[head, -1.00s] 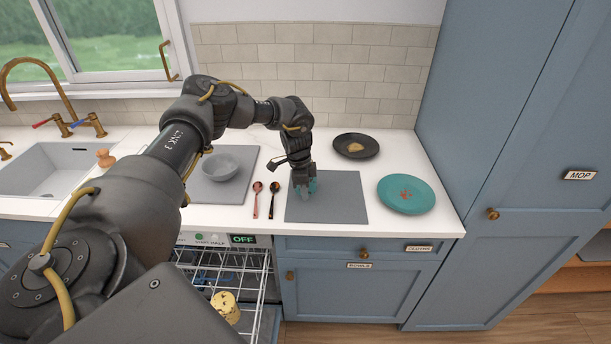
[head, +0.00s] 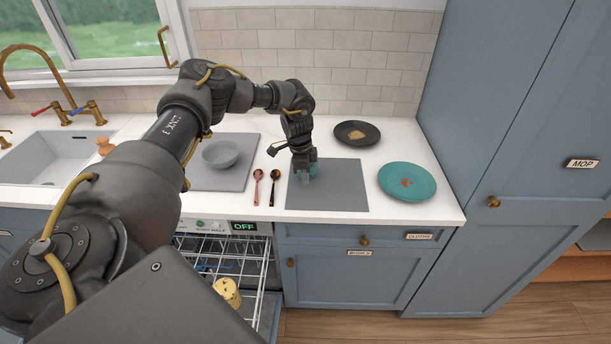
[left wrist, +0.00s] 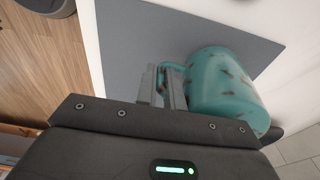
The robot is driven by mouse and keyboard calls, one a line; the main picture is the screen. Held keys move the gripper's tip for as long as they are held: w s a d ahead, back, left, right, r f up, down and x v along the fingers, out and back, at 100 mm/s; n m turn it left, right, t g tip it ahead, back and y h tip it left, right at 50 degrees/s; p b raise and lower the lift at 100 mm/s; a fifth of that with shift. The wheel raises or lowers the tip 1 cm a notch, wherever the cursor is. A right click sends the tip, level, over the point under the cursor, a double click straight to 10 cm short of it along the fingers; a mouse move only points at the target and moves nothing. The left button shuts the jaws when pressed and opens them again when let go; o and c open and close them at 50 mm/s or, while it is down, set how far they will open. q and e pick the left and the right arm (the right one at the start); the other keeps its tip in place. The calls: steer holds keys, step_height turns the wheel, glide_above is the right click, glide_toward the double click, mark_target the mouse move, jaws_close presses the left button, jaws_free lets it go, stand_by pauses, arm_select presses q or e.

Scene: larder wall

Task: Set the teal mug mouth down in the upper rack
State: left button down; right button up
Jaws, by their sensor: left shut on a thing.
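The teal mug (head: 313,169), with brown marks on it, is mostly hidden by my left gripper (head: 302,172) in the head view. The left wrist view shows the mug (left wrist: 224,88) beside the fingers of my left gripper (left wrist: 165,92), which are shut on its handle. The mug is over the grey mat (head: 340,195) on the counter; I cannot tell how high it is or which way its mouth points. The upper rack (head: 262,262), of white wire, is pulled out of the dishwasher below the counter. My right gripper is not in view.
A yellow speckled item (head: 228,291) sits in the rack. A pink spoon (head: 257,187), a black spoon (head: 274,187) and a grey bowl (head: 220,155) are left of the mat. A teal plate (head: 407,182) and a dark plate (head: 357,133), both with food scraps, are to its right.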

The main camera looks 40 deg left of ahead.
arm_select(q)
step_height(320, 180, up, 3)
steer(key=shift+d+f+b, duration=0.15)
steer(key=shift+f+b, duration=0.05)
steer(key=shift+b, duration=0.55)
steer(key=s+d+r+b, duration=0.3)
steer(key=s+d+r, duration=0.4)
steer(key=s+r, duration=0.4)
step_height(320, 180, up, 7)
steer(key=s+p, duration=0.1)
steer(key=p, duration=0.9)
steer(key=shift+f, duration=0.15)
steer(key=shift+d, duration=0.1)
